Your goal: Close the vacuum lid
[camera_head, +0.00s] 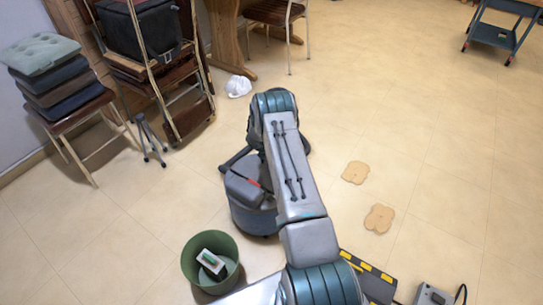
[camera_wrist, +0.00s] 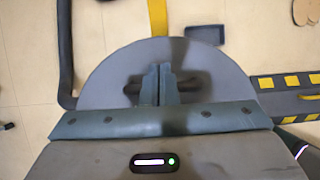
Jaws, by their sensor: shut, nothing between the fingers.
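The vacuum (camera_head: 252,216) is a blue-grey drum on the floor, with a dark grey box-like top (camera_head: 243,190) bearing a red mark. My arm covers its right side in the head view, so I cannot tell the lid's angle there. In the wrist view a rounded grey surface (camera_wrist: 105,82) with a dark recess lies beyond my fingers. It appears to be part of the vacuum. My gripper (camera_wrist: 161,76) is shut and empty, with its fingertips over the middle of that surface. I cannot tell whether they touch it. My gripper is hidden in the head view.
A green bin (camera_head: 188,266) holding a small device stands at lower left. A black-and-yellow ramp (camera_head: 368,278) lies at lower right and shows in the wrist view (camera_wrist: 288,104). Two tan foot-shaped pieces (camera_head: 379,218) lie to the right. Stacked chairs stand upper left.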

